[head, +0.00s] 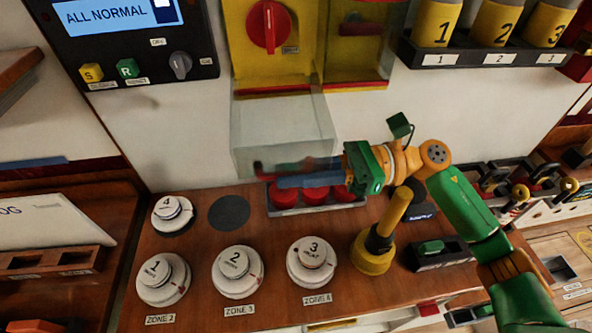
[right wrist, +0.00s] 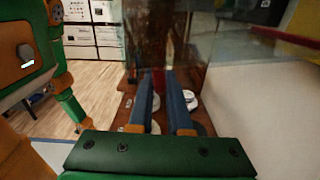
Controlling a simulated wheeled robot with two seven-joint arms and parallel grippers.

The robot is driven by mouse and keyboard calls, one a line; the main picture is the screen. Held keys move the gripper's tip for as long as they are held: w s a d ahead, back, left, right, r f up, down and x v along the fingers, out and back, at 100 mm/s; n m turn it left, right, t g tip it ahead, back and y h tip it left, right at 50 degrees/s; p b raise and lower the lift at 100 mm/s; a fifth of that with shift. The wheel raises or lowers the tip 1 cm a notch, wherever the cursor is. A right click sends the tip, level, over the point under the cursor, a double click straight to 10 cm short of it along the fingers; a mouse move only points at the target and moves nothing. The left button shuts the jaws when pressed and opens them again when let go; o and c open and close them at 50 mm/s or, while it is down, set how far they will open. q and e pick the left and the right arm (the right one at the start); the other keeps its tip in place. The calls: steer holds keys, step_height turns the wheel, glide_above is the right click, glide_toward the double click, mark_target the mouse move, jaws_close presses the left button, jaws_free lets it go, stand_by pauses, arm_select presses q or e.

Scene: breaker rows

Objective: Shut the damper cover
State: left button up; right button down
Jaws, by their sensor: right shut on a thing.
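The damper cover (head: 280,130) is a clear panel, swung open below a yellow box with a red knob (head: 268,25). A dark red strip (head: 259,167) shows along its lower edge. My right gripper (head: 284,180) reaches in from the right, its blue fingers along that edge. In the right wrist view, the fingers (right wrist: 159,76) stand on either side of a small red part (right wrist: 158,80) that looks like the cover's grip. The clear panel (right wrist: 190,45) rises beyond them. The exact contact is partly hidden.
White detectors (head: 238,270) stand on the wooden bench in front. A tray of red domes (head: 315,196) lies just below my right gripper. A yellow and black post (head: 376,250) stands near my right arm. A panel with a screen (head: 120,15) is at upper left.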

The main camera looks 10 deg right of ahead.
mark_target(297, 158)
steer(key=shift+s+r+m+p, duration=0.2)
steer(key=shift+r+m+p, duration=0.15)
steer(key=shift+r, duration=0.25)
steer(key=r+m, duration=0.2)
steer(key=r, duration=0.1)
steer(key=shift+s+r, duration=0.25)
steer(key=shift+s, duration=0.15)
arm_select(q)
steer(key=shift+r, duration=0.5)
arm_select(e)
steer(key=shift+w+r, duration=0.2)
steer(key=shift+r, duration=1.8)
arm_select(q)
steer(key=shift+c, duration=0.2)
